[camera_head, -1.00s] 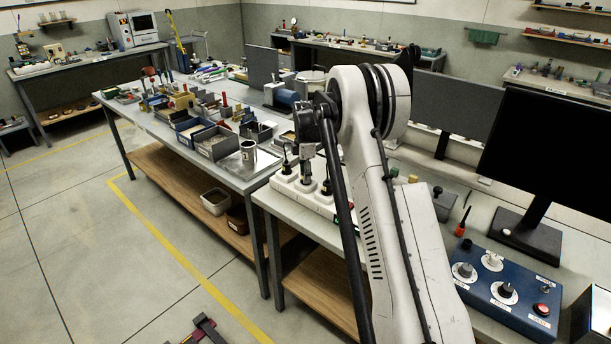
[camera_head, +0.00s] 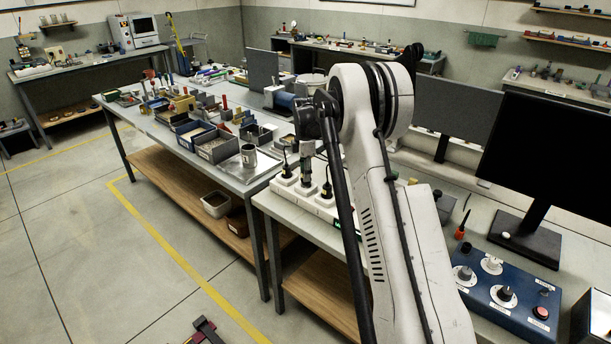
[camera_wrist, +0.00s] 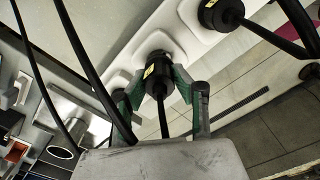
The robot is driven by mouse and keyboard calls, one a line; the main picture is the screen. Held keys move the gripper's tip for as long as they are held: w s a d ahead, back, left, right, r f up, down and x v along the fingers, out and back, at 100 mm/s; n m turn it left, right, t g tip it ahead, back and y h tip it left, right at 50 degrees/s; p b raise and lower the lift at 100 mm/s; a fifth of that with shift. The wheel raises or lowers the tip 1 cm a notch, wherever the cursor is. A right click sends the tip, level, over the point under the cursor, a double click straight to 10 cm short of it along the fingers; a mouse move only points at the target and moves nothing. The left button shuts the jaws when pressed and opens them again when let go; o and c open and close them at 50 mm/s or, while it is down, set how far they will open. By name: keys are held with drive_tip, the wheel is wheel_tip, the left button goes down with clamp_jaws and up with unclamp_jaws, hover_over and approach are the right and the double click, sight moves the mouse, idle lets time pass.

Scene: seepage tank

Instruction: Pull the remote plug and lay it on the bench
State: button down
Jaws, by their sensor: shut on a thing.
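In the wrist view my gripper (camera_wrist: 160,88) has its two green-padded fingers on either side of a black plug (camera_wrist: 157,72) with a yellow label, and is shut on it. The label's text is too small to read. The plug's far end lies over a round socket of the white power strip (camera_wrist: 190,52); whether its pins are clear of the socket is hidden. In the head view my gripper (camera_head: 306,161) is above the middle of the power strip (camera_head: 301,194), with its fingertips hard to make out. The bench (camera_head: 270,200) is under the strip.
Another black plug stands on each side, one left (camera_head: 286,166) and one right (camera_head: 327,188) in the head view. Cables run close past my gripper. A metal cup (camera_head: 248,156) stands on a tray. A blue control box (camera_head: 508,300) and a monitor (camera_head: 553,165) are right.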

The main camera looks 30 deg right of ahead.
drive_tip(key=shift+r+p, duration=0.5)
drive_tip(key=shift+r, duration=1.35)
